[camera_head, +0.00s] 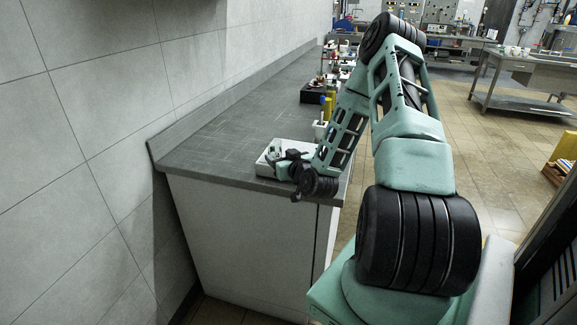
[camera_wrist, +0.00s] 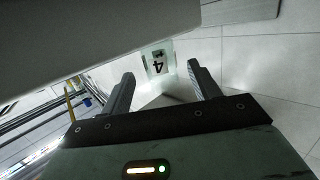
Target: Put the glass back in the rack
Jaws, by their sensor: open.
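My gripper (camera_wrist: 161,70) is open, with its two dark fingers apart and nothing held between them. In the wrist view a pale, greenish, see-through-looking patch marked "4" (camera_wrist: 158,62) shows just beyond the fingertips; I cannot tell whether it is the glass or a label. In the head view my gripper (camera_head: 283,157) is low over a white box or tray (camera_head: 262,168) at the near end of the counter, and partly hides it. Small, unclear items stand on that box. I cannot make out the glass or the rack for certain.
The grey countertop (camera_head: 215,140) runs back along a tiled wall (camera_head: 90,110), with its left part clear. Behind my gripper stand a white container (camera_head: 320,129), yellow cylinders (camera_head: 327,106) and a black box (camera_head: 312,94). A blurred grey surface (camera_wrist: 70,35) fills the wrist view's upper left.

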